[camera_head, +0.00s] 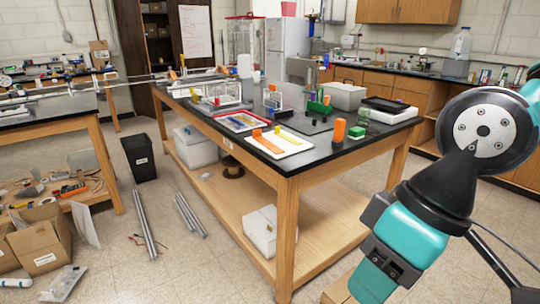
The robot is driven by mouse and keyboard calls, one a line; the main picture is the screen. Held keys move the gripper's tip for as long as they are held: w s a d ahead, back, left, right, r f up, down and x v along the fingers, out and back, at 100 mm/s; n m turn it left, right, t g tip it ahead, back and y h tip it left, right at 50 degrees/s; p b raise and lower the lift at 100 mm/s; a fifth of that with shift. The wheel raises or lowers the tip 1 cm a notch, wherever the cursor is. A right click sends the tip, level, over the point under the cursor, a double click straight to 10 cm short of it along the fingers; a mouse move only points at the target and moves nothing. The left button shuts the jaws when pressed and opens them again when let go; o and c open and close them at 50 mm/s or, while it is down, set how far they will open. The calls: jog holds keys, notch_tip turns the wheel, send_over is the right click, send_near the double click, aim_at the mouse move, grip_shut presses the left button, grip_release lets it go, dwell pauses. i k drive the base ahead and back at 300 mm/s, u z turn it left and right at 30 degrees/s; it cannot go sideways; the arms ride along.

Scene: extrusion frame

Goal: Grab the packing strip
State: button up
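I cannot tell for certain which thing is the packing strip. A flat orange strip (267,144) lies slanted across the near edge of a white tray (293,147) on the black-topped table (240,142). A small yellow piece stands on the same tray. My arm comes in at the right, in front of the table's right side, with a teal link at the bottom. The fingers of my gripper do not show, and nothing held is seen.
A red-rimmed tray (243,121), clear boxes and an orange block (339,130) stand on the table. A white box (262,230) sits on its lower shelf. A black bin (139,157), metal bars (145,222) and cardboard boxes (40,238) stand or lie on the floor at left.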

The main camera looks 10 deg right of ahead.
aim_at(258, 135)
jog(key=u, duration=0.6)
jog(key=i, duration=0.4)
jog(key=u, duration=0.65)
jog(key=i, duration=1.85)
jog(key=z, duration=1.35)
jog(key=i, duration=0.8)
jog(key=z, duration=0.8)
